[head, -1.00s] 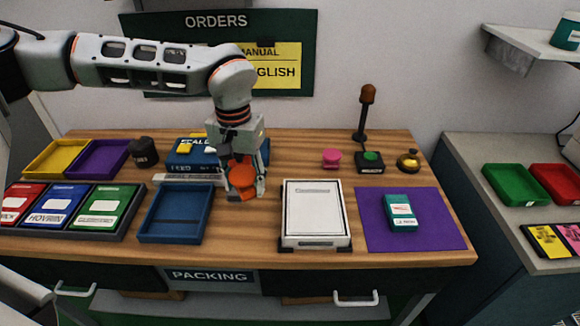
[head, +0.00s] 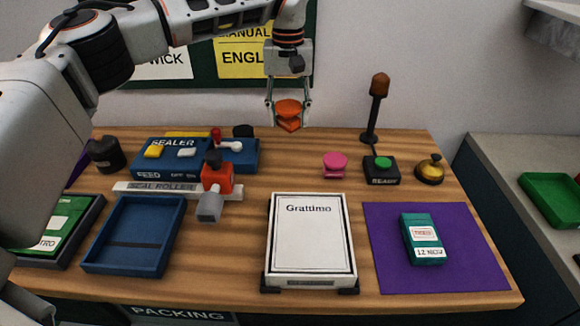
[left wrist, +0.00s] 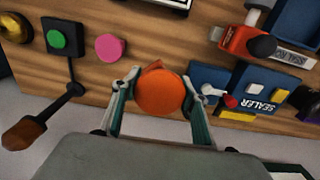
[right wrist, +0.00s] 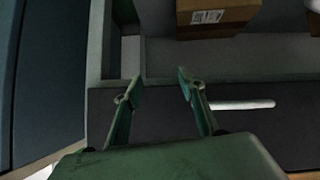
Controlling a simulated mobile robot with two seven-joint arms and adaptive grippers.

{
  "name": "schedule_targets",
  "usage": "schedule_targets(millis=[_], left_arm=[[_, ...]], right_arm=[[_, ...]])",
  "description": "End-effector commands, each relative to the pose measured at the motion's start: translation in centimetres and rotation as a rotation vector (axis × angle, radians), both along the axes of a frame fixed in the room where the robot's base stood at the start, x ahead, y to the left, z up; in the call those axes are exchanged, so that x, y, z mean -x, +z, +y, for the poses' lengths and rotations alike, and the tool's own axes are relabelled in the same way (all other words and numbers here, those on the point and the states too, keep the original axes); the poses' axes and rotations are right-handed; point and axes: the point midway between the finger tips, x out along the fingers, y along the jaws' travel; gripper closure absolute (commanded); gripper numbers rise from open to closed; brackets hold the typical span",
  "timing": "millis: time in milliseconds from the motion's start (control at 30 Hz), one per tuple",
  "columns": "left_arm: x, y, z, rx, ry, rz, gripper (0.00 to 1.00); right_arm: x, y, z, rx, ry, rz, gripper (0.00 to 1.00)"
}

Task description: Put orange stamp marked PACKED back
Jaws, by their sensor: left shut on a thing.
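The orange stamp (head: 288,112) is held between the fingers of my left gripper (head: 289,105), up in the air above the back edge of the wooden table. It also shows in the left wrist view (left wrist: 160,93), round end toward the camera, with both fingertips against its sides. Any PACKED marking on it is not readable here. The pink stamp (head: 335,164) stands on the table to the right and below the held stamp. My right gripper (right wrist: 160,88) shows only in its wrist view, fingers apart and empty, in front of a dark drawer front with a white handle.
A blue sealer (head: 175,157), a red and grey tape tool (head: 215,185), an empty blue tray (head: 140,265), a white Grattimo box (head: 310,240), a green-button box (head: 381,170), a lamp post (head: 374,110) and a brass bell (head: 431,170) occupy the table. A teal pack (head: 422,240) lies on a purple mat (head: 480,275).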

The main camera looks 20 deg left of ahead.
Motion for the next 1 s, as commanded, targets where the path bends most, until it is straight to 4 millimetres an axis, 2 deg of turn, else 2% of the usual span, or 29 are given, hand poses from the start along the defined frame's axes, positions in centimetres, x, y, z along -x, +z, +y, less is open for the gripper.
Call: schedule_targets(millis=[33, 100, 300, 400, 667, 900, 1000], left_arm=[[0.1, -1.8, 0.1, 0.000, 0.001, 0.007, 0.70], [0.1, -3.5, 0.0, 0.001, -0.001, 0.007, 0.70], [0.1, -8.3, 0.0, 0.001, 0.000, 0.006, 0.70], [0.1, -10.0, 0.0, 0.000, 0.002, 0.005, 0.70], [0.0, -11.7, 0.0, 0.000, 0.001, 0.000, 0.70], [0.1, -15.1, 0.0, 0.000, 0.001, 0.005, 0.70], [0.0, -15.8, 0.0, 0.000, 0.001, 0.002, 0.70]], right_arm=[[0.4, -0.5, 0.1, 0.001, 0.001, 0.008, 0.60], [0.7, -0.8, 0.1, 0.002, 0.003, 0.013, 0.60], [0.5, -0.8, 0.1, 0.004, 0.004, 0.008, 0.60], [0.0, -0.6, 0.0, 0.007, 0.002, -0.002, 0.60], [-0.8, -0.4, -0.3, 0.012, -0.002, -0.014, 0.60], [-0.2, -1.3, -0.4, 0.016, 0.000, 0.001, 0.60], [-0.1, -1.4, -0.4, 0.017, 0.001, 0.004, 0.60]])
